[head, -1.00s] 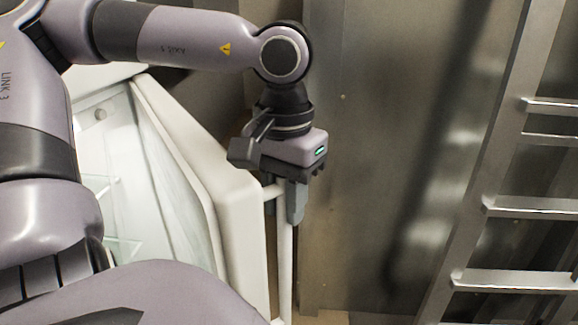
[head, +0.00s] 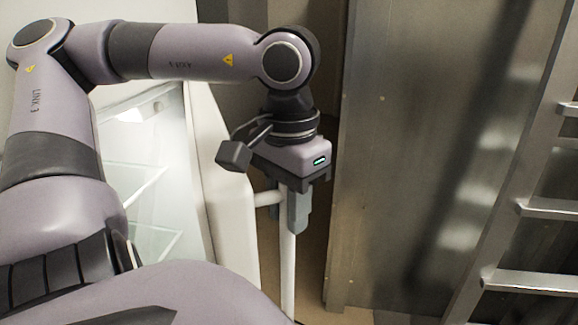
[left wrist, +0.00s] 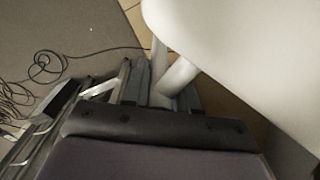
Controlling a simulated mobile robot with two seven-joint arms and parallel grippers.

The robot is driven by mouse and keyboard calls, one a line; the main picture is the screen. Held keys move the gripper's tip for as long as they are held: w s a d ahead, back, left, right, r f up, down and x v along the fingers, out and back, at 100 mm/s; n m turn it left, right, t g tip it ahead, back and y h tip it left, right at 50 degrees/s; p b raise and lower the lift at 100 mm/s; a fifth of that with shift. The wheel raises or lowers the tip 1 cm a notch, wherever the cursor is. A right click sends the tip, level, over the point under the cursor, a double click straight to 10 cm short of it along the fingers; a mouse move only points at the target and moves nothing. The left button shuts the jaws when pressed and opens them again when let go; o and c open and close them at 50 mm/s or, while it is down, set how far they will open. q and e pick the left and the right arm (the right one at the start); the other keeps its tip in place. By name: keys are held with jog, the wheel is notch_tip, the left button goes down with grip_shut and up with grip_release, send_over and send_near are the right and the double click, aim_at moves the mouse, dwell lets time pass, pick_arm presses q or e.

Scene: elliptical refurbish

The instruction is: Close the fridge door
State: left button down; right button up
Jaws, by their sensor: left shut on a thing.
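The fridge door (head: 233,225) stands open in the head view, a white slab seen nearly edge-on. Its white vertical bar handle (head: 287,268) is on the door's right side. The lit fridge interior (head: 140,185) with glass shelves shows to the left, partly hidden by my left arm. My left gripper (head: 291,208) is shut on the handle near its top. In the left wrist view the fingers (left wrist: 165,95) are around the white handle (left wrist: 176,76), with the door (left wrist: 245,50) at upper right. My right gripper is in neither view.
A grey metal wall panel (head: 430,150) stands right of the handle, with a narrow gap between. A metal ladder (head: 535,210) leans at the far right. Dark cables (left wrist: 40,70) lie on the floor in the left wrist view.

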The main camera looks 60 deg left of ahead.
pick_arm(q)
jog(key=shift+s+d+f, duration=0.1)
jog(key=shift+d+f, duration=0.05)
jog(key=c, duration=1)
grip_release()
jog(key=shift+d, duration=0.1)
jog(key=shift+o, duration=0.2)
jog(key=shift+r, duration=3.7)
